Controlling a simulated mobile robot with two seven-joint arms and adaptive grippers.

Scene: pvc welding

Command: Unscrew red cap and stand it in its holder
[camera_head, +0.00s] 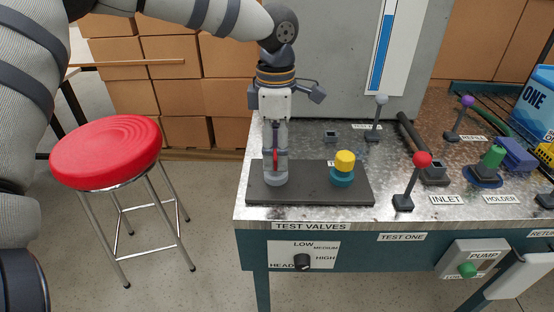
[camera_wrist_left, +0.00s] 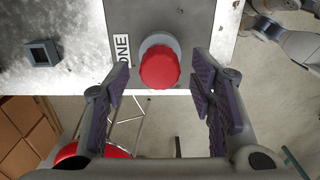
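The red cap (camera_wrist_left: 160,68) sits on a round grey base in the left wrist view. In the head view only a strip of the red cap (camera_head: 276,159) shows, above the grey base (camera_head: 276,179) on the dark mat. My left gripper (camera_head: 276,150) points straight down over it, its fingers partly hiding the cap. In the left wrist view the fingers of my left gripper (camera_wrist_left: 162,78) are apart, one on each side of the cap, with gaps showing. I cannot tell which holder belongs to the cap.
A yellow cap (camera_head: 345,161) on a teal base stands right of the gripper on the mat (camera_head: 310,194). A red-knobbed lever (camera_head: 422,160) and a green handle (camera_head: 494,156) stand farther right. An empty square socket (camera_head: 331,136) lies behind. A red stool (camera_head: 106,152) stands left.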

